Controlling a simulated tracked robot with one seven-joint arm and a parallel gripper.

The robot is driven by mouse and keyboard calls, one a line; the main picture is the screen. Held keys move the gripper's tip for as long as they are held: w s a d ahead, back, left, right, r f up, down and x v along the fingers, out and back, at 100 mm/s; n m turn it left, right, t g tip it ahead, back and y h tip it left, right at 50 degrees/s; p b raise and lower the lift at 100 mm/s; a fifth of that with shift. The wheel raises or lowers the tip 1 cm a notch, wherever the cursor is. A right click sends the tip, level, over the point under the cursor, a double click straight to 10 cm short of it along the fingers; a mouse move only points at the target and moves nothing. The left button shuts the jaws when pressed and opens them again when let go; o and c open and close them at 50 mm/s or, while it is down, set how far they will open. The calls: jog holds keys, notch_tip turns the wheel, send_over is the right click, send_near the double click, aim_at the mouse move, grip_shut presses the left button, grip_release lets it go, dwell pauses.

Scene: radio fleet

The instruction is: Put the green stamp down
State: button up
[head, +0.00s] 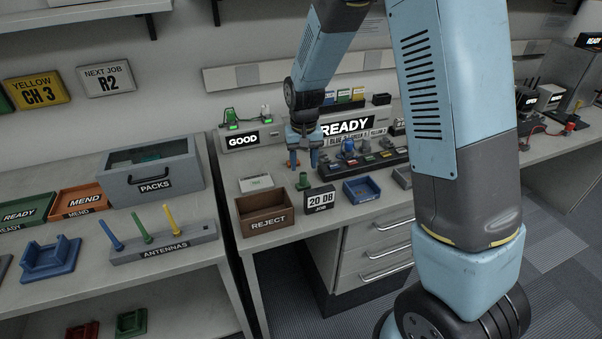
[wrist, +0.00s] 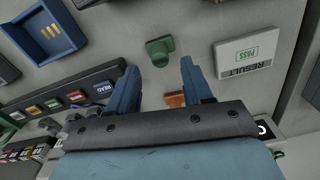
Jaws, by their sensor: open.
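The green stamp (head: 303,182) stands on the bench, between the white result card and the black 20 dB block. In the wrist view the green stamp (wrist: 159,50) shows just beyond the fingertips, roughly between them. My gripper (head: 302,164) is open and empty, a little above and behind the stamp in the head view. Its two blue fingers are spread apart in the wrist view (wrist: 158,76), and nothing is between them. I cannot tell the exact height of the fingertips over the bench.
The result card (wrist: 248,54) reads PASS and lies beside the stamp. A brown REJECT box (head: 265,215), the 20 dB block (head: 319,200) and a blue tray (head: 361,189) stand along the front. An orange piece (wrist: 175,99) lies near one finger. A button strip (head: 365,162) is to the right.

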aim_at(304, 174)
notch_tip(304, 174, up, 7)
jog(key=shift+f, duration=0.15)
jog(key=s+d+r+t, duration=0.1)
jog(key=s+d+r, duration=0.4)
jog(key=r, duration=0.2)
jog(key=s+d+r+t, duration=0.1)
jog(key=s+d+r, duration=0.3)
jog(key=d+r, duration=0.25)
jog(key=s+d+r+t, duration=0.1)
jog(key=s+d+r, duration=0.2)
jog(key=s, duration=0.5)
jog(key=s+d+r+m+t, duration=0.1)
jog(key=s+d+r+t, duration=0.1)
jog(key=s, duration=0.6)
jog(key=shift+s+d+r+t, duration=0.3)
jog(key=shift+d+r, duration=0.4)
jog(key=shift+r, duration=0.05)
